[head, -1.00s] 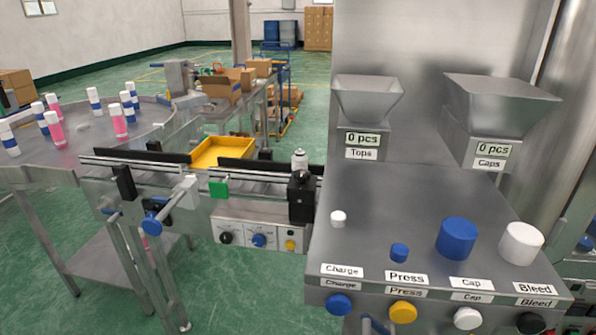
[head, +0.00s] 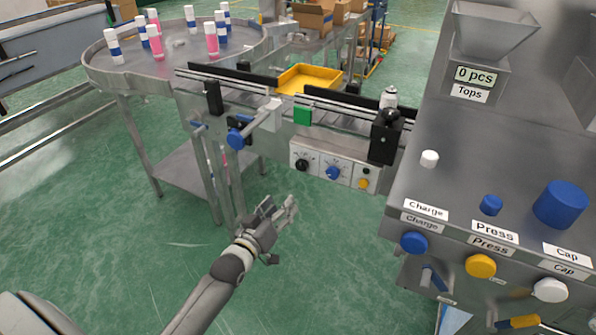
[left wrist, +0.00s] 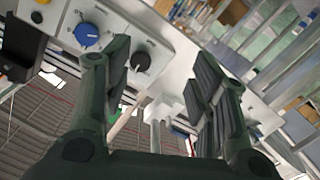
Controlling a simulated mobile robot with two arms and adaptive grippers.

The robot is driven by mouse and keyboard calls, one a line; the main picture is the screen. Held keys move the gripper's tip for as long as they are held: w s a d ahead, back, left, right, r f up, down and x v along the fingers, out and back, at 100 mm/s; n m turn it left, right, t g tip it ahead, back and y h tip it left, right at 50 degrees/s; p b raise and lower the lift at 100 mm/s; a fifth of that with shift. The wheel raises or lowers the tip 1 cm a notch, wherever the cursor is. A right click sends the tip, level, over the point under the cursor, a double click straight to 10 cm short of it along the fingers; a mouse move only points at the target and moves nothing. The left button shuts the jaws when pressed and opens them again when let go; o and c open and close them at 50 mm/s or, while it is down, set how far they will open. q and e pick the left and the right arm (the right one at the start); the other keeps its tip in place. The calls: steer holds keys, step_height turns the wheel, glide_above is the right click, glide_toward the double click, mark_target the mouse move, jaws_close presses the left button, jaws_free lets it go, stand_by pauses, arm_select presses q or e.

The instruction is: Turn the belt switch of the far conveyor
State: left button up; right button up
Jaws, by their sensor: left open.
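The conveyor (head: 275,125) beyond the filling machine has a white control panel (head: 318,170) on its front side. The panel carries a black knob (head: 302,165), a blue knob (head: 333,172) and a yellow button (head: 363,184). Their labels are too small to read, so I cannot tell which is the belt switch. My left gripper (head: 278,210) is open and empty, below and left of the panel, apart from it. In the left wrist view the blue knob (left wrist: 87,34) and black knob (left wrist: 140,61) show beyond the open fingers (left wrist: 160,72). My right gripper is not in view.
A round table (head: 180,60) with pink and white-blue bottles stands at the back left. A yellow tray (head: 310,78) lies behind the conveyor. The machine with Charge and Press buttons (head: 480,265) stands at the right. Green floor around my left arm is free.

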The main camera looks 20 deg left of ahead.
arm_select(q)
steer(key=t, duration=0.1)
glide_toward(300, 167)
steer(key=s, duration=0.3)
steer(key=w, duration=1.1)
steer(key=shift+w+d, duration=0.15)
steer(key=shift+d, duration=0.05)
steer(key=c, duration=1)
